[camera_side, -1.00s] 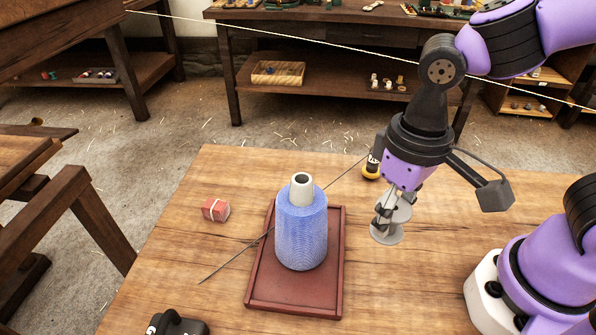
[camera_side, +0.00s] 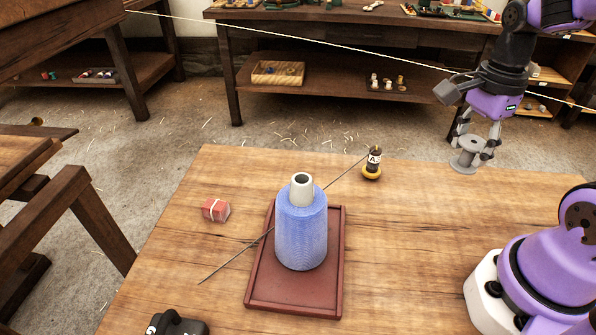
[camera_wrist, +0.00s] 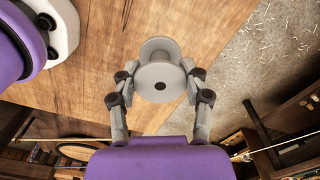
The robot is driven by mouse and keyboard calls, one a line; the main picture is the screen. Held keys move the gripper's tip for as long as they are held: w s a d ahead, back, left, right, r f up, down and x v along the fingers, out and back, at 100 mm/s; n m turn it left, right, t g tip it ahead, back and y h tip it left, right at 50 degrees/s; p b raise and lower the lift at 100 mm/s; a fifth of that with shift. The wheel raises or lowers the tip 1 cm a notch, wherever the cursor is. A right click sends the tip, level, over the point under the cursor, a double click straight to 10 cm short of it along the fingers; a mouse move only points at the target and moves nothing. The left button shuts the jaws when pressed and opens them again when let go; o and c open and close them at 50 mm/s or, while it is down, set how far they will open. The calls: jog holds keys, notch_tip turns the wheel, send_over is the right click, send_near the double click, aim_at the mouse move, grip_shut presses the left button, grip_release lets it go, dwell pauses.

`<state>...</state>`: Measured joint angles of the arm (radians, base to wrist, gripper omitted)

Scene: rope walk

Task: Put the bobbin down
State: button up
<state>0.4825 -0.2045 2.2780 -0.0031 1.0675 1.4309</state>
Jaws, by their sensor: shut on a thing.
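A grey bobbin (camera_side: 468,158) with wide round flanges is held upright in my gripper (camera_side: 476,142), near the table's far right edge in the side view. My gripper is shut on it, with a finger on either side. In the wrist view the bobbin (camera_wrist: 160,72) shows end-on between the fingertips (camera_wrist: 160,88), with the table edge and the floor beyond it. The bobbin appears to be above the table; the exact gap under it cannot be told.
A blue thread cone (camera_side: 302,230) stands on a red-brown tray (camera_side: 258,288), with a thin dark rod by it. A small black and yellow labelled spool (camera_side: 372,164), a red block (camera_side: 215,210) and a black object (camera_side: 176,325) are on the table. The table's right-middle (camera_side: 410,230) is clear.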

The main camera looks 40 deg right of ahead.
jog(key=s+d+f, duration=0.1)
jog(key=d, duration=0.1)
jog(key=d+f, duration=0.2)
jog(key=d, duration=0.1)
jog(key=s+d+f, duration=0.1)
jog(key=d+f, duration=0.1)
jog(key=d, duration=0.1)
jog(key=shift+s+d+f, duration=0.1)
jog(key=shift+s, duration=0.25)
jog(key=shift+d+f, duration=0.1)
jog(key=shift+f, duration=2)
jog(key=shift+f, duration=0.1)
jog(key=o, duration=1.1)
